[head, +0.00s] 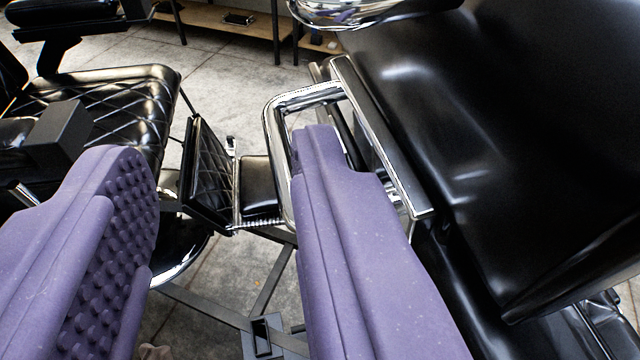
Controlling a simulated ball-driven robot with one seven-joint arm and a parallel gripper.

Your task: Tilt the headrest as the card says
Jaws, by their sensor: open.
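My gripper (222,148) shows as two purple fingers, spread wide apart with nothing between them. The left finger has a studded inner face. A large glossy black padded part (480,130) fills the right side; I cannot tell for sure whether it is the headrest or another part of a chair. A chrome loop (272,125) stands out along its left edge, beside a flat metal rail (385,145). The right finger overlaps the loop in the picture and hides part of it; I cannot tell whether they touch. No card is in view.
A black quilted chair (120,90) stands at the left, with a quilted footrest panel (208,165) beside it. A black box-shaped part (68,135) shows behind the left finger. A wooden shelf (215,20) is at the back. Grey tiled floor (230,75) shows between.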

